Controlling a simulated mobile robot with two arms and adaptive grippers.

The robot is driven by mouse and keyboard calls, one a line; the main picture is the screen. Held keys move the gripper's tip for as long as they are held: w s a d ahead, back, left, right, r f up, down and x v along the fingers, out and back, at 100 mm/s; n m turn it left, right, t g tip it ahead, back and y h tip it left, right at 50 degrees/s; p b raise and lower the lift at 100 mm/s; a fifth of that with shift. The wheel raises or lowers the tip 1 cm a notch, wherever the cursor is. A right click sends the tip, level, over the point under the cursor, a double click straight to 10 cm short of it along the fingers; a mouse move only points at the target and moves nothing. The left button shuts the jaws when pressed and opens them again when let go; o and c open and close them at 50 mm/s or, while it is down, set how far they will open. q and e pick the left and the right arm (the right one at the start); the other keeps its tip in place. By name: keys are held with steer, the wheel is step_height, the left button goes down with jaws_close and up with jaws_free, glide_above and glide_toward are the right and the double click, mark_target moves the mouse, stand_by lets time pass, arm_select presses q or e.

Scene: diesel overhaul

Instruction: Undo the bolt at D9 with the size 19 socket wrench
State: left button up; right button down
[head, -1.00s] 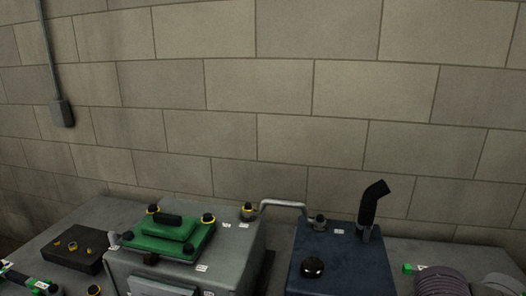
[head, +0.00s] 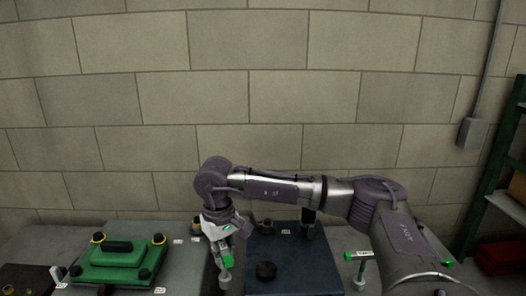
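My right arm reaches in from the right across the view. Its gripper (head: 218,238) points down between the grey housing and the dark blue block. It appears shut on a socket wrench (head: 225,274) with green parts and a grey shaft pointing down; its size mark is not readable. A bolt with a yellow ring (head: 197,225) stands at the back of the grey housing, just left of the gripper. Small white labels (head: 178,241) lie beside the bolts, too small to read, so I cannot tell which is D9. My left gripper is not in view.
A green cover (head: 120,262) with yellow-ringed bolts sits on the housing at left. Another green-handled tool (head: 358,256) stands at right beside my forearm. A green shelf rack (head: 498,165) stands far right.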

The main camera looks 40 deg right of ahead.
steer(key=w+d+r+p, duration=0.3)
steer(key=d+r+p, duration=0.1)
steer(key=d+r, duration=0.5)
steer(key=w+d+r+p, duration=0.35)
steer(key=d+r, duration=0.35)
steer(key=d, duration=0.4)
step_height(320, 180, down, 8)
steer(key=m, duration=3.3)
steer(key=shift+w+a+m+y+b, duration=0.2)
steer(key=shift+m+y+b, duration=0.1)
steer(key=shift+m+b, duration=0.15)
